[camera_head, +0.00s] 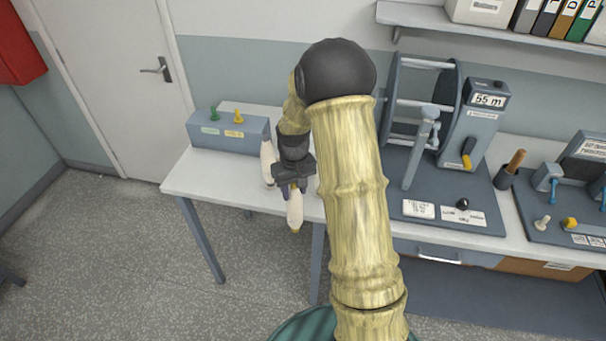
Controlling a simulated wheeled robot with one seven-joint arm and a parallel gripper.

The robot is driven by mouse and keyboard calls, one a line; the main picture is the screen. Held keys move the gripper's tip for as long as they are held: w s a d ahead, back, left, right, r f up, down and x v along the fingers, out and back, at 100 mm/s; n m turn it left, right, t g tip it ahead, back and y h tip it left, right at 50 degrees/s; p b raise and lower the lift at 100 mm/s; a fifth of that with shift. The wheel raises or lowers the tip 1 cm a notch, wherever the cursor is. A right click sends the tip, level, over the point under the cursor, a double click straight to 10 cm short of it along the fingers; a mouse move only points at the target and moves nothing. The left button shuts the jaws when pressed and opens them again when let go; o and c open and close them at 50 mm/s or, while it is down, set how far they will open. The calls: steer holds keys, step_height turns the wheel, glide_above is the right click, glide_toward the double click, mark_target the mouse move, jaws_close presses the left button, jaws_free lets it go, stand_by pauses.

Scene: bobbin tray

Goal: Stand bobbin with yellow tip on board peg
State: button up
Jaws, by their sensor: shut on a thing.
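My gripper (293,184) is shut on a pale, spindle-shaped bobbin (295,208) near the front edge of the table. The bobbin hangs roughly upright below the jaws, with a yellowish tip at its lower end. Its upper part is hidden by the gripper. A second pale, elongated thing (267,160) shows just left of the gripper; the view does not show clearly what it stands on. No board peg can be made out clearly, and my arm hides part of the table.
A winding machine (476,125) stands right of my arm. The white table (205,176) has clear room at front left.

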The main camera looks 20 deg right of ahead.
steer(key=s+a+f, duration=0.1)
steer(key=a+f, duration=0.1)
steer(key=f, duration=0.3)
steer(key=s+a+f+m, duration=0.1)
steer(key=s+a+f, duration=0.1)
steer(key=f, duration=0.4)
steer(key=shift+a+f+b, duration=0.3)
steer(key=shift+a+b, duration=0.15)
steer(key=shift+a, duration=0.2)
steer(key=shift+s, duration=0.15)
